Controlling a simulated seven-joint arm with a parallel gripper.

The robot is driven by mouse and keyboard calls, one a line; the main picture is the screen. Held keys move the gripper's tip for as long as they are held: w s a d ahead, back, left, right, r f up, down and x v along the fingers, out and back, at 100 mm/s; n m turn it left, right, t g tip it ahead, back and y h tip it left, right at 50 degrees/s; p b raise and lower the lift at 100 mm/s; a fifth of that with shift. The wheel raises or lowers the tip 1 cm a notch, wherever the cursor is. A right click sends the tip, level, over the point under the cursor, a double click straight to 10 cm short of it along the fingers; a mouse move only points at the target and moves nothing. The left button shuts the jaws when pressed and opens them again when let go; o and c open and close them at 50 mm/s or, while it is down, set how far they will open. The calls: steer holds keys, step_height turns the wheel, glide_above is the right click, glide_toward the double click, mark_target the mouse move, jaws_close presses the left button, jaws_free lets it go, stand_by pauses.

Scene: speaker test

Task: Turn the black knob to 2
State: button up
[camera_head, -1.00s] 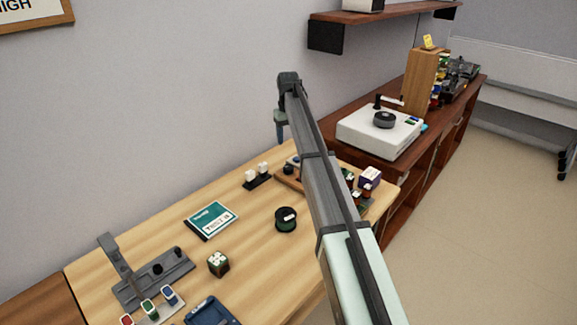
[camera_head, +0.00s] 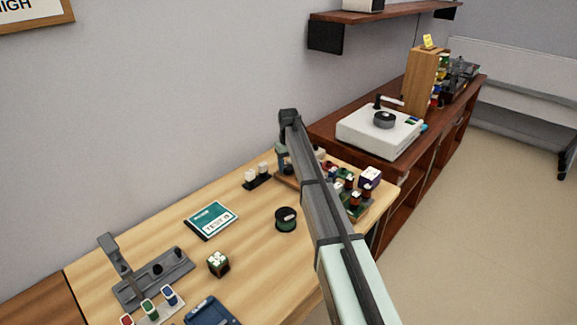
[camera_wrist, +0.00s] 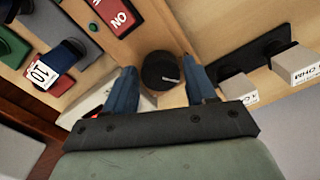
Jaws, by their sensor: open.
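The black knob (camera_wrist: 162,70) is round and stands on a light wooden surface in the wrist view. A small pale mark shows on its near side; I cannot read a number. My gripper (camera_wrist: 160,76) is open, with one blue-grey finger at the knob's left and one at its right. Gaps seem to show on both sides, but I cannot tell how deep the fingertips reach. In the head view my gripper (camera_head: 282,156) is low over the far end of the table, by a wooden board (camera_head: 287,182). The arm hides part of that area.
White labelled blocks (camera_wrist: 295,65) on a black base stand close to the right finger. A red "NO" block (camera_wrist: 118,14) and a block labelled 10 (camera_wrist: 45,70) lie to the left.

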steer(key=shift+c, duration=0.4)
steer(key=c, duration=0.7)
steer(key=m, duration=0.3)
steer(key=shift+m, duration=2.3)
steer(key=o, duration=0.8)
